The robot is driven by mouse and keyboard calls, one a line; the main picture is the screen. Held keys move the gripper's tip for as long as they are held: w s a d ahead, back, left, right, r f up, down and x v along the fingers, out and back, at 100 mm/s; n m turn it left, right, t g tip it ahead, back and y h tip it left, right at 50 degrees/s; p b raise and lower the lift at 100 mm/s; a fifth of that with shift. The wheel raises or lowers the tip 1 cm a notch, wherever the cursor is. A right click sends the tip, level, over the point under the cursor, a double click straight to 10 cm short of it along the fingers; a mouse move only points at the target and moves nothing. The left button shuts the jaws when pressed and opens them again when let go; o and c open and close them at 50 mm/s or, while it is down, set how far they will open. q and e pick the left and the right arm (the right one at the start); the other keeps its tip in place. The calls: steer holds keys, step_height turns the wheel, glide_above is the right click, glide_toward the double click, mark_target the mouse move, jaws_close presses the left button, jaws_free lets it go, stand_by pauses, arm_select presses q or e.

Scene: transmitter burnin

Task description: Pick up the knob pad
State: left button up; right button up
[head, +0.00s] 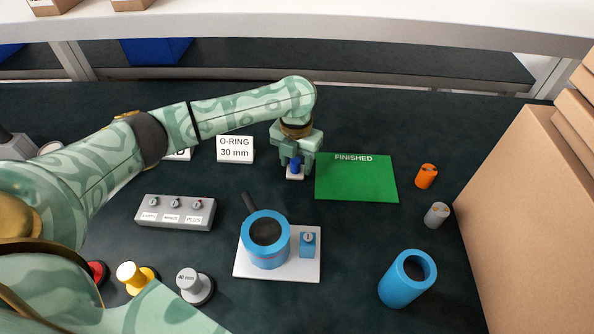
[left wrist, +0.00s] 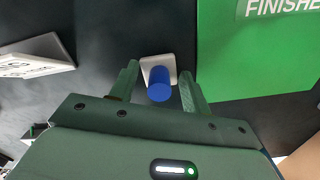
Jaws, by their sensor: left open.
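The knob pad, a small white square base with an upright blue knob (head: 295,166), stands on the dark table just left of the green mat. It also shows in the left wrist view, with its white base (left wrist: 157,62) under the blue knob (left wrist: 160,91). My left gripper (head: 296,161) is directly over it, pointing down, with its jaws open. In the left wrist view, one finger of the gripper (left wrist: 160,86) is on each side of the knob; I cannot tell whether either touches it. My right gripper is not in view.
The green FINISHED mat (head: 356,184) lies right of the pad. An O-RING 30 mm sign (head: 235,149) stands to the left. A white plate (head: 280,276) bearing a blue ring housing (head: 265,258) is in front. A grey switch box (head: 175,224) and a blue cylinder (head: 396,288) stand nearby.

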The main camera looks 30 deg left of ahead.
mark_target(296, 159)
arm_select(q)
steer(key=shift+r, duration=0.1)
steer(key=shift+c, duration=0.9)
jaws_close()
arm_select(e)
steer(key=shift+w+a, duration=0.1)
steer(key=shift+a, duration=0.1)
arm_select(q)
steer(key=shift+r, duration=0.1)
